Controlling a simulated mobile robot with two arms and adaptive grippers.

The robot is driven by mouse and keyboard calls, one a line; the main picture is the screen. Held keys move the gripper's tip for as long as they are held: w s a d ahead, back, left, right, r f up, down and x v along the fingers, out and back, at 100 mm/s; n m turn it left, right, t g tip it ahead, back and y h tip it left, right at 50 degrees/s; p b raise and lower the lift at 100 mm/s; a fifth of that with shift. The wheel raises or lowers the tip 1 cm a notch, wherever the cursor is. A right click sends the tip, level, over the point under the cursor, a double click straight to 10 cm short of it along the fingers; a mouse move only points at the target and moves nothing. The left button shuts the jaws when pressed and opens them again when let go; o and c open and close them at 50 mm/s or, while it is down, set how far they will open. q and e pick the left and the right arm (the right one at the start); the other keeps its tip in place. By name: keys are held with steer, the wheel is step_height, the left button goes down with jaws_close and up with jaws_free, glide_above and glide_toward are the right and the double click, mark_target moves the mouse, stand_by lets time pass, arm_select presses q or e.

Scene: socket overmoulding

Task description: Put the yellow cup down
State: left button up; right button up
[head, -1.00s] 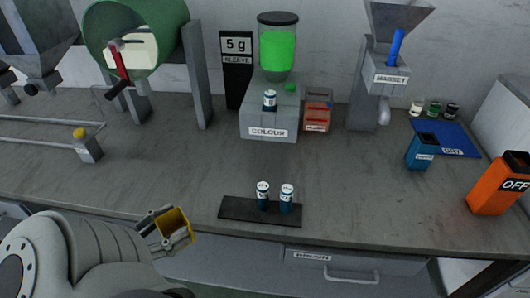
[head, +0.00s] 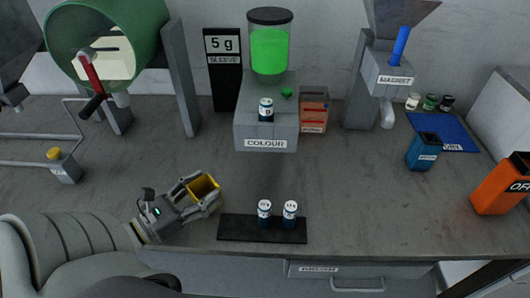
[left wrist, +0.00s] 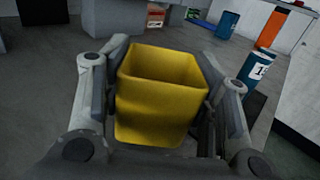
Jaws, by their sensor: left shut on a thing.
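The yellow cup (head: 203,188) is square and open-topped. It sits between the fingers of my left gripper (head: 200,192), which is shut on it. In the left wrist view the cup (left wrist: 160,95) fills the middle, gripped on both sides by the fingers (left wrist: 162,105), with its mouth up and slightly tilted. In the head view the cup is over the front part of the grey worktop (head: 330,185), left of the black mat. I cannot tell whether its base touches the worktop. My right gripper does not show.
A black mat (head: 235,229) with two small labelled vials (head: 264,212) lies just right of the cup. Behind stand the COLOUR dispenser (head: 265,130), a green drum (head: 150,35) and a yellow-topped block (head: 65,170). A blue container (head: 423,152) and an orange one (head: 497,187) stand right. Clear worktop lies behind the cup.

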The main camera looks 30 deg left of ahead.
arm_select(q)
steer(key=p+x, duration=0.1)
steer(key=x, duration=1.4)
steer(key=shift+d+p, duration=0.1)
steer(key=shift+p, duration=0.3)
steer(key=shift+x, duration=0.8)
steer(key=x, duration=0.3)
steer(key=shift+w+d, duration=0.1)
steer(key=shift+w, duration=0.2)
steer(key=shift+f+b, duration=0.45)
steer(key=shift+f, duration=0.3)
steer(key=shift+s, duration=0.15)
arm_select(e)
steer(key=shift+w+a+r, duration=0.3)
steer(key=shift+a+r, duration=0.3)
arm_select(q)
steer(key=shift+f, duration=0.1)
steer(key=o, duration=0.9)
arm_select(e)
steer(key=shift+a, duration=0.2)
